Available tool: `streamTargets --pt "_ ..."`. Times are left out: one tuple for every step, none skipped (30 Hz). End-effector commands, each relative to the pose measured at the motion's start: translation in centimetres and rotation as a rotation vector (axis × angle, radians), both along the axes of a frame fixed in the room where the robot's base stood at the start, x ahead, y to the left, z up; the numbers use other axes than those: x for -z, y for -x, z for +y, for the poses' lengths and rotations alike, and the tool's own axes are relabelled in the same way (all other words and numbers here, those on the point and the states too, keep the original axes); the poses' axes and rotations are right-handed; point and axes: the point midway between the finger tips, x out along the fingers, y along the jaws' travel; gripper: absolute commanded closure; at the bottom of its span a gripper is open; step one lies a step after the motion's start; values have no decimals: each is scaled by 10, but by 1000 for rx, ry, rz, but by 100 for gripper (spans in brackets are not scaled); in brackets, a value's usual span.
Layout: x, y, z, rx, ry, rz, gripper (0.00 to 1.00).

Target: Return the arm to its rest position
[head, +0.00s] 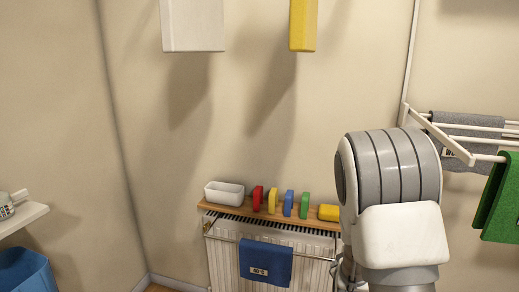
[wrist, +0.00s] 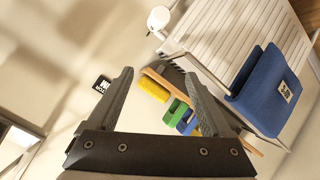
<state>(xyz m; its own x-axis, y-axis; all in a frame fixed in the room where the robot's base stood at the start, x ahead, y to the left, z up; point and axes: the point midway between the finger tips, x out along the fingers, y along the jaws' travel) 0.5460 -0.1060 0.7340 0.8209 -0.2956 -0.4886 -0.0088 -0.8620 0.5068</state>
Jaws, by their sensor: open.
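My gripper (wrist: 158,98) shows in the wrist view with its two dark fingers spread apart and nothing between their tips. Beyond the fingers, and apart from them, are a wooden shelf with a yellow block (wrist: 154,88), a green block (wrist: 176,111) and a blue block. In the head view my arm stands in front of the wall at the right, and it covers the right end of the shelf. The gripper itself does not show in the head view.
A radiator (head: 222,255) carries a blue cloth (head: 265,263) under the wooden shelf, which holds a white tray (head: 224,193) and several coloured blocks. A drying rack (head: 450,143) with a green cloth (head: 497,205) is at the right. A blue bin (head: 25,272) is lower left.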

Motion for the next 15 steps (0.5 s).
streamTargets --pt "-15 2 7 2 -46 3 16" --pt "-22 4 11 3 -73 11 16" --pt "-30 8 16 6 -109 24 16" --pt "-36 11 20 6 -134 33 16" --pt "-43 15 24 7 -160 43 16" --pt "-51 20 29 7 -192 57 16" --pt "-58 24 33 8 -216 66 16" --pt "-64 29 37 6 -237 77 16" --pt "-73 35 42 6 -266 90 16" --pt "-79 40 46 5 -287 102 16" --pt "-86 46 50 5 -307 112 16" --pt "-93 54 55 4 -331 129 16" --pt "-100 60 59 3 -349 140 16" --pt "-106 66 63 1 -365 151 16" --pt "-114 75 67 1 -386 166 16"
